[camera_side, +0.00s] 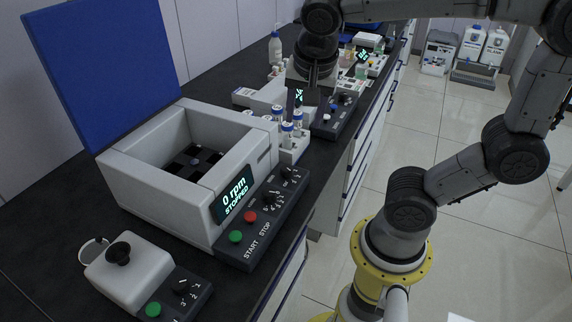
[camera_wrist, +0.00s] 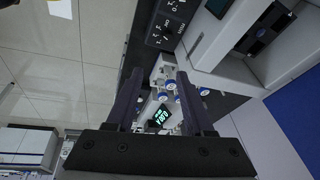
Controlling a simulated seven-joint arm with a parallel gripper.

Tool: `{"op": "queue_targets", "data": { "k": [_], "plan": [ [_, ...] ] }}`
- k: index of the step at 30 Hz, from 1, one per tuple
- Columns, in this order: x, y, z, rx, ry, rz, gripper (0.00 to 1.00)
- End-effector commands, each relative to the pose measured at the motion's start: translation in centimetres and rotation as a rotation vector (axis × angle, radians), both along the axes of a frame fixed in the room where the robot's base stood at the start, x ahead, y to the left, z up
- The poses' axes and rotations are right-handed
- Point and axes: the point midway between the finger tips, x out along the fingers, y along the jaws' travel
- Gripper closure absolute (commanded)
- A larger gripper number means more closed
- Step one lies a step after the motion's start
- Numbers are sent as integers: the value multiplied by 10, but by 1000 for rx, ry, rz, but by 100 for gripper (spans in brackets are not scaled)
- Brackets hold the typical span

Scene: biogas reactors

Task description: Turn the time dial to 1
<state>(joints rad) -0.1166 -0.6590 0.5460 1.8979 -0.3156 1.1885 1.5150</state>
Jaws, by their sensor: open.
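A grey machine (camera_side: 150,215) with a raised blue lid has a dark control panel with two black dials, a lower one (camera_side: 268,198) and an upper one (camera_side: 288,173). Its display (camera_side: 234,194) reads 0 rpm STOPPED. I cannot read which dial is the time dial. In the wrist view, part of that panel (camera_wrist: 168,22) shows at the top, above the fingers. My gripper (camera_side: 313,100) is open, pointing down beyond the machine, past the blue-capped vials. In the wrist view its two fingers (camera_wrist: 162,105) are spread apart. Nothing is seen gripped.
Blue-capped vials (camera_side: 288,130) stand in a white rack near the machine's far corner. Another dark panel (camera_side: 338,115) lies near my gripper. A small device with a black knob (camera_side: 119,252) and a dial (camera_side: 184,287) sits at front left. Floor (camera_side: 335,250) lies beyond the bench edge.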

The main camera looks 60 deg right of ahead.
Motion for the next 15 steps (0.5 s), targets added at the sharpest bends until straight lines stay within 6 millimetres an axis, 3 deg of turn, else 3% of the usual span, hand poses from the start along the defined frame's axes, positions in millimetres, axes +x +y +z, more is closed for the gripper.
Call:
{"op": "queue_targets", "data": {
  "k": [3,6,15],
  "plan": [
    [25,3,-15,-45,31,-115,47],
    [38,7,-28,-82,58,-125,47],
    [44,16,-55,-107,113,-69,47]
  ]
}}
